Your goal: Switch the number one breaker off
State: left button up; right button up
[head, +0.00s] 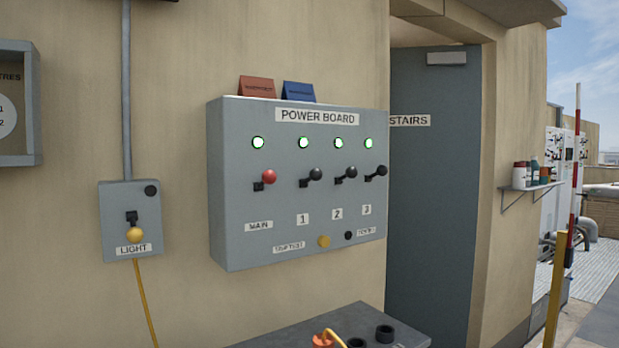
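The grey power board (232,190) is mounted on the tan wall in the middle of the head view. Its number one breaker (312,175) is a lever with a black knob, above the label "1" (303,219). The knob sticks out to the right and slightly up from its base. A green lamp (304,143) is lit above it. To its left is the red-knobbed main lever (268,178); to its right are black levers for 2 (346,174) and 3 (377,171). Neither of my grippers shows.
A light switch box (116,215) with a yellow cable hangs at the left. A bench (300,328) below the board holds an orange item and black round pieces. The stairs door (433,200) is at the right. Red and blue cards stand on the board's top.

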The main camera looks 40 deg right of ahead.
aim_at(315, 174)
jog(key=j+z, duration=0.2)
jog(key=z, duration=0.55)
jog(key=i, duration=0.05)
